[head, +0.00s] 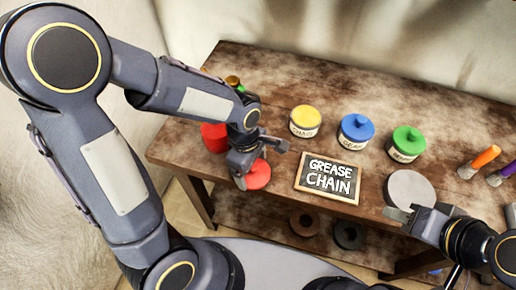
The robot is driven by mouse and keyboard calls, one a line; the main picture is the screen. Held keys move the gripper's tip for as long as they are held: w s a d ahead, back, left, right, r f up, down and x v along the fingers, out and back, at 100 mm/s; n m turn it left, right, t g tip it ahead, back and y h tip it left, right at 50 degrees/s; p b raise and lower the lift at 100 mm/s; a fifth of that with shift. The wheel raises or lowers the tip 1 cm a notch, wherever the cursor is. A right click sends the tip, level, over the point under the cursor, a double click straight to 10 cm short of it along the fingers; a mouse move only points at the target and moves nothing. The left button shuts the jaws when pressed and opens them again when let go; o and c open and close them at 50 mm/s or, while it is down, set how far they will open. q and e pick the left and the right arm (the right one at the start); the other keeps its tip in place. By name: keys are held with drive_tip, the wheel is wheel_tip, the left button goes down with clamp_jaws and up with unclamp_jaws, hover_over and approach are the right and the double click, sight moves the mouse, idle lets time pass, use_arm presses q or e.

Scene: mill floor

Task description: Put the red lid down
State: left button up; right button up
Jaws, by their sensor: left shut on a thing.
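The red lid (258,175) is a round red disc with a small knob, near the front edge of the wooden table at the left. My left gripper (258,160) is shut on it from above and hides part of it. I cannot tell whether the lid touches the tabletop. A red pot (213,138) stands behind and left of the lid, partly hidden by my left arm. My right gripper (399,213) is at the table's front edge beside a grey disc (411,188); its opening cannot be made out.
Pots with yellow (305,117), blue (357,128) and green (408,140) lids stand on the table (270,80). A sign reading "GREASE CHAIN" (329,178) lies right of the red lid. Orange-handled (487,156) and purple-handled (502,174) brushes are at the right. Dark rings (348,235) lie on the lower shelf.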

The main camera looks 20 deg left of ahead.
use_arm(q)
drive_tip(key=w, duration=0.4)
drive_tip(key=w+p, duration=0.1)
drive_tip(key=shift+w+d+f, duration=0.1)
drive_tip(key=shift+w+f, duration=0.3)
drive_tip(key=shift+f, duration=0.35)
drive_tip(key=shift+f, duration=0.15)
drive_tip(key=o, duration=0.8)
